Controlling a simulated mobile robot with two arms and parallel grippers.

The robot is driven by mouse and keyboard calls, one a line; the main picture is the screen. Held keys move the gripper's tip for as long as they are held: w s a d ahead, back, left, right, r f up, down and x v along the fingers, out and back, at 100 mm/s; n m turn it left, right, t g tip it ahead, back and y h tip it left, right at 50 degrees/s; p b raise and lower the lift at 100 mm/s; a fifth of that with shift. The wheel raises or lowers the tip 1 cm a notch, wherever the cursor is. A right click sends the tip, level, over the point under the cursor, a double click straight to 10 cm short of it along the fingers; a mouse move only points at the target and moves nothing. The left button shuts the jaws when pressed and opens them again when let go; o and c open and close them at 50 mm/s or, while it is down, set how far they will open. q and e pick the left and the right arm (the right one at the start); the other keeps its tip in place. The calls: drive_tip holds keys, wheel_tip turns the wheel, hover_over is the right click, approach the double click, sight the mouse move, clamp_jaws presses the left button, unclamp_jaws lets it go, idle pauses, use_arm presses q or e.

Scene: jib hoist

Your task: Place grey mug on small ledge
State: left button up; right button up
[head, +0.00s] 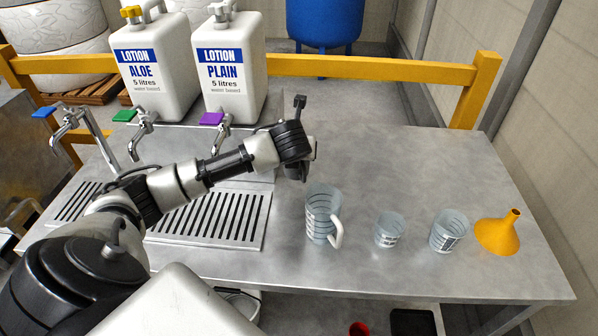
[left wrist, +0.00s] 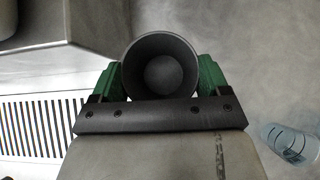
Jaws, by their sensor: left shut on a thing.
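The grey mug (left wrist: 160,52) shows in the left wrist view, dark and round, seen from above into its empty-looking inside. My left gripper (left wrist: 160,72) is shut on it, one green finger at each side. In the head view my left arm reaches over the counter, right of the purple tap; its wrist hides the mug. A raised metal step (head: 262,150) behind the slotted drain carries the lotion bottles; its corner also shows in the left wrist view (left wrist: 62,62). I cannot tell whether this is the small ledge. My right gripper is not in view.
A measuring jug (head: 322,215), two clear cups (head: 389,230) (head: 449,232) and an orange funnel (head: 498,233) stand along the counter's front right. Lotion bottles (head: 160,85) (head: 233,90) and taps are at left. A yellow rail (head: 370,67) runs behind. The counter's back right is clear.

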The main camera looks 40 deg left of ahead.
sight(294, 174)
use_arm(q)
drive_tip(key=f, duration=0.3)
drive_tip(key=shift+s+f, duration=0.25)
drive_tip(key=shift+s, duration=0.1)
drive_tip(key=shift+w+f, duration=0.1)
drive_tip(key=shift+f, duration=0.25)
wheel_tip(294, 174, down, 3)
drive_tip(key=shift+f, duration=0.2)
drive_tip(key=o, duration=1)
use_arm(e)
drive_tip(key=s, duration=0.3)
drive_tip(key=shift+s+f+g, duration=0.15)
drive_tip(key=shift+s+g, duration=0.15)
